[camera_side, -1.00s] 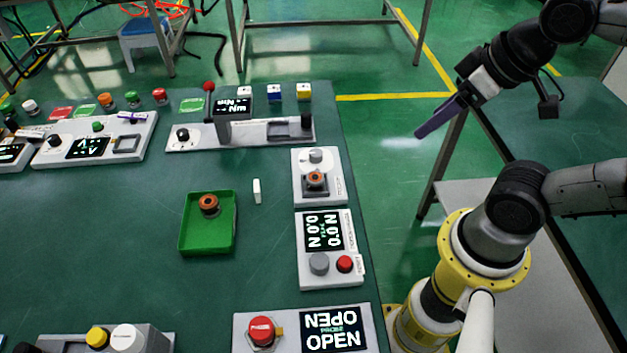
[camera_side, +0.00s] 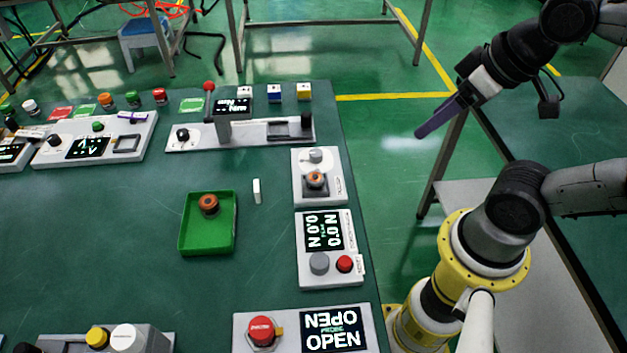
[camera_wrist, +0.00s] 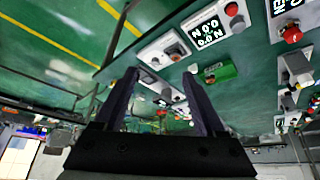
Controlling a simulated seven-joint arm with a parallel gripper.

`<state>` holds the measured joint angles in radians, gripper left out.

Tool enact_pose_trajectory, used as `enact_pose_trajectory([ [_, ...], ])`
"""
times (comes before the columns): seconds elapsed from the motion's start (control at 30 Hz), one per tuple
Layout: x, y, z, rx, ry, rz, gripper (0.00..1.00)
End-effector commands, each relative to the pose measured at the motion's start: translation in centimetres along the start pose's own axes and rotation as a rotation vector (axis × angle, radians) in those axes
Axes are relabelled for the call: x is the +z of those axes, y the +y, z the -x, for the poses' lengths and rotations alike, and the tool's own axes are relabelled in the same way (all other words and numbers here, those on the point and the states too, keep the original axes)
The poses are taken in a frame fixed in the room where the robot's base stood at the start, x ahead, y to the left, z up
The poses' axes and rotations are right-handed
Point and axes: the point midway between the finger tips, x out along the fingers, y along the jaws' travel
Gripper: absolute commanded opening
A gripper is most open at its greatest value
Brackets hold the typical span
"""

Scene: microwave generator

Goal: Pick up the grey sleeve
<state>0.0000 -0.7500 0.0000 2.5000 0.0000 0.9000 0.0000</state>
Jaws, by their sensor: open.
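No part is plainly marked as the grey sleeve, and I cannot tell which one it is. A small pale upright piece (camera_side: 257,190) stands on the green table, right of the green tray. A grey round part (camera_side: 319,263) sits on the display unit, and a grey upright block (camera_side: 222,131) stands on the long rear unit. My gripper (camera_side: 418,135) is up in the air right of the table, well away from all of these. In the wrist view its two dark fingers (camera_wrist: 162,76) are apart with nothing held between them.
The green tray (camera_side: 207,250) holds an orange-brown ring part (camera_side: 209,204). A unit with a similar part (camera_side: 315,179) stands at the table's right edge. An OPEN display unit (camera_side: 333,329) is at the front. The table left of the tray is clear.

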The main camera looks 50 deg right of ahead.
Motion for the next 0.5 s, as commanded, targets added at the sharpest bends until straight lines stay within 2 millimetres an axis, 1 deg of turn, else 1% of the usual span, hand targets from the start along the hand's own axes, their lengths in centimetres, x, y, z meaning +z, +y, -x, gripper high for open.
enact_pose_trajectory([
  [0.03,0.00,0.00,0.00,0.000,0.000,0.000,0.83],
  [0.07,0.00,0.00,0.00,0.000,0.000,0.000,0.86],
  [0.37,-0.01,0.00,0.01,0.000,0.000,0.010,0.86],
  [0.47,0.04,-0.01,0.01,0.000,-0.002,0.077,0.86],
  [0.5,0.09,-0.07,0.01,-0.003,-0.004,0.127,0.86],
])
